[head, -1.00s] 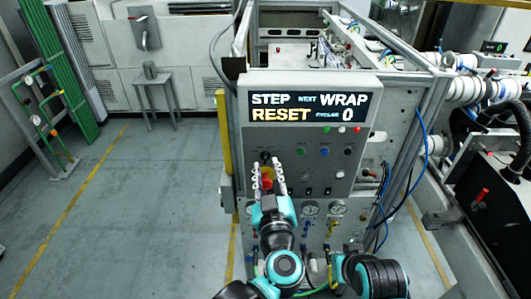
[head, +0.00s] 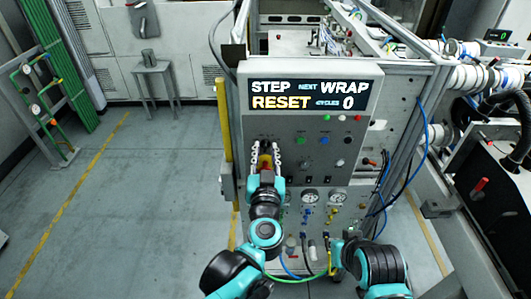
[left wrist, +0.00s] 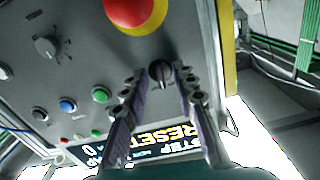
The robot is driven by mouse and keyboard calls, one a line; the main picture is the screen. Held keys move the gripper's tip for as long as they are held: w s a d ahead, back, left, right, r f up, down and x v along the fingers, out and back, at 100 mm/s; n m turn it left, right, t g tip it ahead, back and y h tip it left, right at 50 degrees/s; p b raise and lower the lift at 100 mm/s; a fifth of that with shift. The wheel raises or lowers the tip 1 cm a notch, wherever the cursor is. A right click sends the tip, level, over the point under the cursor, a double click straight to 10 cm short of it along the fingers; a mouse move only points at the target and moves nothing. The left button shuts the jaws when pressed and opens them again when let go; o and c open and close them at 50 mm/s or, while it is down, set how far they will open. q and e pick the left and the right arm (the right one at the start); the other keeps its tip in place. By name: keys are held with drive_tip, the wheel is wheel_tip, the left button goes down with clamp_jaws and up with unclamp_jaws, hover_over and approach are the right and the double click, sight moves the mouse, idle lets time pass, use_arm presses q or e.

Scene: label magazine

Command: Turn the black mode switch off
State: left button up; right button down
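A black rotary switch (left wrist: 160,72) on the grey control panel (left wrist: 80,75) sits between the spread fingertips of my left gripper (left wrist: 160,76) in the left wrist view. Small gaps show on both sides of the knob, so the fingers look open around it rather than closed on it. In the head view my left gripper (head: 265,149) is at the panel's left side, below the display (head: 308,95), which reads STEP, NEXT WRAP, RESET, CYCLES 0. The knob is hard to make out there.
A red emergency button (left wrist: 136,12) on a yellow base is close to the fingertips. Gauges and hoses are lower on the panel. Open floor (head: 140,200) lies left.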

use_arm(q)
clamp_jaws()
idle(0.3)
drive_tip(key=n, duration=0.7)
drive_tip(key=shift+n, duration=0.3)
drive_tip(key=n, duration=0.3)
drive_tip(key=shift+n, duration=2)
